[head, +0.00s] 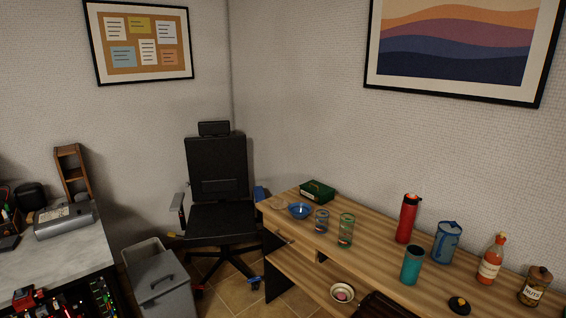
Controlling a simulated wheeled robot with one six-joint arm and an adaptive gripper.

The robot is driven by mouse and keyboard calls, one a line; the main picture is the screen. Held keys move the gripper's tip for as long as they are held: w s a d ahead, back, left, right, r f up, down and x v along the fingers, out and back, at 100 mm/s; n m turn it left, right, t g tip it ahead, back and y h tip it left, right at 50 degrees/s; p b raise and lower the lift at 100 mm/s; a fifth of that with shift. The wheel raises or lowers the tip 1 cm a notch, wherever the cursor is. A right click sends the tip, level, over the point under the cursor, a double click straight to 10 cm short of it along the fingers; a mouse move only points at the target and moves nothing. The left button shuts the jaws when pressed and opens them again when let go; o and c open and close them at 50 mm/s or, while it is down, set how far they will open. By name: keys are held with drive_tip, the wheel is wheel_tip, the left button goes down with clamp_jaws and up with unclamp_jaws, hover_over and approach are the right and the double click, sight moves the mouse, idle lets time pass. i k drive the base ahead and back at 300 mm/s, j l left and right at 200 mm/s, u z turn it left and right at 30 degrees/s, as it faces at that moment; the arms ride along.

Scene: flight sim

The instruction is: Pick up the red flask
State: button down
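The red flask (407,219) stands upright on the wooden desk (375,259), toward the back near the wall. It is tall and slim, with a dark band near its top. A blue jug (446,243) stands to its right, and a teal tumbler (412,265) stands in front of it. My gripper does not show in the head view.
Two glasses (346,229), a blue bowl (300,211) and a green box (317,191) stand on the desk's left part. An orange bottle (492,259) and a jar (535,286) stand at right. A black chair (220,180) and grey bin (160,280) stand left.

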sight(408, 213)
drive_tip(key=i+j, duration=0.2)
drive_tip(key=i, duration=0.25)
drive_tip(key=i+j, duration=0.2)
drive_tip(key=i, duration=0.2)
drive_tip(key=i+j, duration=0.2)
drive_tip(key=i, duration=0.25)
drive_tip(key=i+j+z, duration=0.1)
drive_tip(key=i, duration=0.3)
drive_tip(key=i+l, duration=0.15)
drive_tip(key=i, duration=0.25)
